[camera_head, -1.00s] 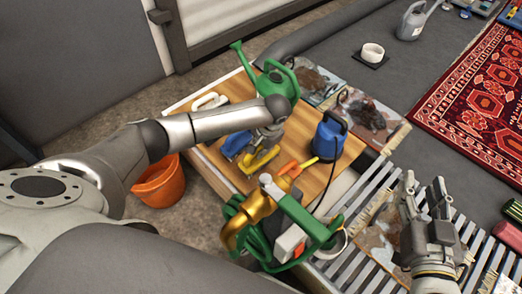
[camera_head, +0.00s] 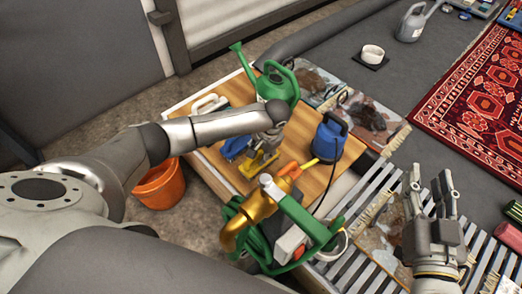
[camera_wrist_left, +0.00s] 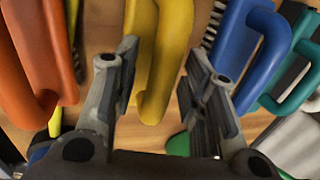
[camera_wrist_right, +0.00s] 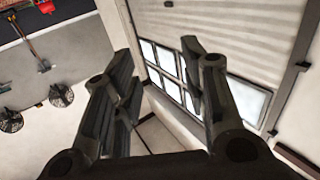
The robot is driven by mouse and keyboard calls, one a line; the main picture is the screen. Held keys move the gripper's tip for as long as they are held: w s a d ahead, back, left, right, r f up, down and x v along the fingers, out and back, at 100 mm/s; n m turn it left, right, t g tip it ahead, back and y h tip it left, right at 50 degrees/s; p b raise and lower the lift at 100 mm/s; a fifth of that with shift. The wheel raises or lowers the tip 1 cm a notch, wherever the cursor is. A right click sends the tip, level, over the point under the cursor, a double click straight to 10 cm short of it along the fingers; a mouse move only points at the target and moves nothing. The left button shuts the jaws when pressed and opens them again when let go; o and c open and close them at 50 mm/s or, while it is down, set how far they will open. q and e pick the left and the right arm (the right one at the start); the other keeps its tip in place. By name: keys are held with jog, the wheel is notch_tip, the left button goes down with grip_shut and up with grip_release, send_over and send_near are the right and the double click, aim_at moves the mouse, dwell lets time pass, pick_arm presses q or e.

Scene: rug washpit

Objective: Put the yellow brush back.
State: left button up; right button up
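The yellow brush (camera_head: 250,168) lies on the wooden table top, just below my left gripper (camera_head: 264,148) in the head view. In the left wrist view the yellow brush (camera_wrist_left: 158,50) shows its looped handle between the two fingers of my left gripper (camera_wrist_left: 163,75). These fingers are apart, with a gap to the handle on the right side. Its bristles are hidden. My right gripper (camera_head: 431,182) is open and empty above the slatted rack; its spread fingers also show in the right wrist view (camera_wrist_right: 158,85).
A blue brush (camera_wrist_left: 262,50) and an orange one (camera_wrist_left: 40,60) lie close on either side. A blue pump (camera_head: 328,138), green watering can (camera_head: 277,82) and gold-green hose tool (camera_head: 258,208) crowd the table. An orange bucket (camera_head: 160,185) stands on the floor.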

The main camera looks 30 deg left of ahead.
pick_arm(q)
jog(key=shift+r, duration=0.15)
pick_arm(e)
jog(key=shift+r, duration=0.1)
pick_arm(q)
jog(key=shift+r, duration=0.2)
jog(key=p+v, duration=0.2)
jog(key=v, duration=0.3)
jog(key=shift+d, duration=0.1)
jog(key=a+p+v, duration=0.1)
jog(key=p+v, duration=0.1)
jog(key=v, duration=0.4)
send_over(267, 163)
jog(key=shift+r, duration=0.25)
pick_arm(e)
jog(key=s+d+f+g+h, duration=0.1)
jog(key=s+d+f+g, duration=0.1)
jog(key=s+f+g, duration=0.4)
jog(key=s+d+f+g+h, duration=0.2)
jog(key=s+f+g, duration=0.4)
jog(key=f, duration=0.4)
jog(key=shift+s+d+m, duration=0.3)
jog(key=shift+d, duration=0.55)
